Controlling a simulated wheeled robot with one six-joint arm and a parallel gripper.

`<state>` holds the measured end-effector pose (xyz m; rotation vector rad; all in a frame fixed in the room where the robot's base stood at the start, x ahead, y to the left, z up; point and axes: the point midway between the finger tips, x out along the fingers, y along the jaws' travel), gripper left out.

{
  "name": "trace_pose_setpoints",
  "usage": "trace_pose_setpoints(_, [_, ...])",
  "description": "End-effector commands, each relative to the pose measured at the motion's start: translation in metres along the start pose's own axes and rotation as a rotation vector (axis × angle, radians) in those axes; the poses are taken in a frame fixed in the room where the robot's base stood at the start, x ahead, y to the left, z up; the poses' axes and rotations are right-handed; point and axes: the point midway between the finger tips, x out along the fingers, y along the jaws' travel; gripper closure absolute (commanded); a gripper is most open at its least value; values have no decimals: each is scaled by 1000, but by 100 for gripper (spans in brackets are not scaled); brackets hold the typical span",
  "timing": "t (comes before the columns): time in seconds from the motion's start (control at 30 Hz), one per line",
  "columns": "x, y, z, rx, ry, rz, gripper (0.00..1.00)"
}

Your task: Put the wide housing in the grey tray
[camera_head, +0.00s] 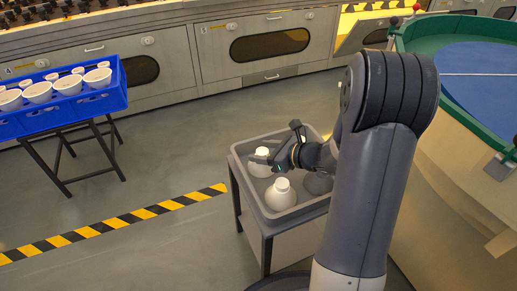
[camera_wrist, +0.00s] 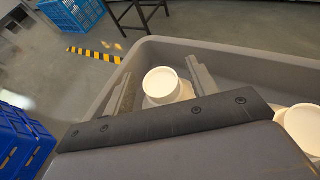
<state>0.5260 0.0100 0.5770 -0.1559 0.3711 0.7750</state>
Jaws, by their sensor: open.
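The grey tray (camera_head: 240,171) stands on a small stand in the head view, and its wall (camera_wrist: 255,60) shows in the wrist view. My gripper (camera_head: 272,150) is low over the far-left housing. In the wrist view my gripper (camera_wrist: 159,68) is open, its fingers on either side of a white round-topped housing (camera_wrist: 161,82), with no clear grip. I cannot tell which housing is the wide one.
A blue crate (camera_head: 60,112) of white cups stands on a black-legged rack at the left. A green-rimmed round table (camera_head: 480,75) is at the right. Machines (camera_head: 175,70) line the back. Striped floor tape (camera_head: 115,223) crosses open floor left of the tray.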

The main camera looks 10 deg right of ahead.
Motion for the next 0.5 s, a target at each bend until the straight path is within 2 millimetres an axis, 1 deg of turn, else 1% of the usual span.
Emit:
trace_pose_setpoints(0.03, [-14,-1,4,2,-1,-4,45])
trace_pose_setpoints(0.2, [-50,-1,4,1,0,-5,45])
trace_pose_setpoints(0.3, [-68,-1,4,1,0,-5,45])
trace_pose_setpoints(0.4, [-82,-1,3,1,0,-3,45])
trace_pose_setpoints(0.5, [-92,0,2,0,-1,-1,45])
